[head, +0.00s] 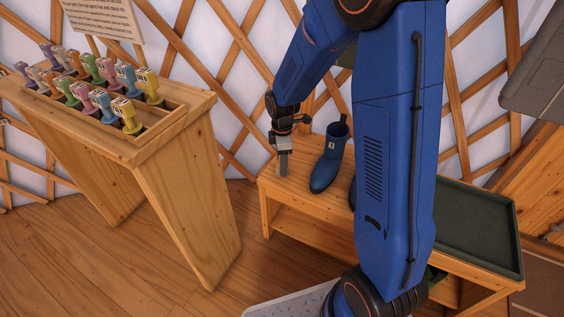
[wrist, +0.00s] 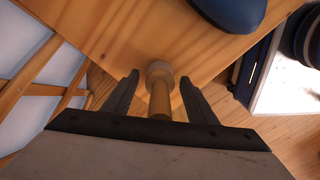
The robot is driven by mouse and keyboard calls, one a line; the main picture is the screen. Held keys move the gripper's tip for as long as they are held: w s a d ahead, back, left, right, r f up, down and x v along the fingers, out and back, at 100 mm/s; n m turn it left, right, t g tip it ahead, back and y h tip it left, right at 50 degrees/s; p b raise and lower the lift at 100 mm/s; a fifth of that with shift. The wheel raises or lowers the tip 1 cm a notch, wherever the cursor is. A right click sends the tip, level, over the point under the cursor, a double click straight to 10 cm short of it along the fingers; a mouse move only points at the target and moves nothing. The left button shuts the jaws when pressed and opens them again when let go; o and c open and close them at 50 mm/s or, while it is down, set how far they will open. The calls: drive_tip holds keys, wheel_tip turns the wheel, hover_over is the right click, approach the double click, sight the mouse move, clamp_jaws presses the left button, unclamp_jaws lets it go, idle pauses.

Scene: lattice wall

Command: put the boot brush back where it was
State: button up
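My gripper (head: 283,170) points down over the left end of the wooden bench (head: 292,196), left of a dark blue boot (head: 328,162). In the wrist view my gripper (wrist: 159,92) has its two dark fingers spread. A pale wooden piece with a rounded end (wrist: 160,88) lies between them, with a gap on either side. It may be the boot brush's handle; its lower part is hidden, so I cannot tell. It does not show in the head view. The boot's toe shows at the top of the wrist view (wrist: 232,8).
A wooden stand (head: 170,135) with several coloured stamp-like pieces (head: 92,80) and a sign (head: 105,18) is at left. A dark green tray (head: 470,235) lies on the bench's right end. The lattice wall (head: 225,70) stands close behind. Floor is clear between stand and bench.

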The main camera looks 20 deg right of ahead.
wheel_tip(320, 180, up, 12)
drive_tip(key=shift+f, duration=0.15)
drive_tip(key=shift+r, duration=0.25)
drive_tip(key=shift+s+d+r, duration=0.15)
drive_tip(key=shift+s+r, duration=0.1)
drive_tip(key=shift+r, duration=0.1)
drive_tip(key=s+d+r+m+t, duration=0.1)
drive_tip(key=s+d+r+m, duration=0.1)
drive_tip(key=s+r+m, duration=0.4)
drive_tip(key=s+d+r+m+t, duration=0.2)
drive_tip(key=s+r, duration=0.3)
drive_tip(key=s, duration=0.4)
drive_tip(key=s+d+m+t, duration=0.1)
drive_tip(key=s+d+m, duration=0.1)
drive_tip(key=s+m, duration=0.6)
drive_tip(key=s, duration=0.6)
drive_tip(key=shift+s+d+r+t, duration=0.25)
drive_tip(key=shift+d+r+t, duration=0.1)
drive_tip(key=shift+r+t, duration=0.05)
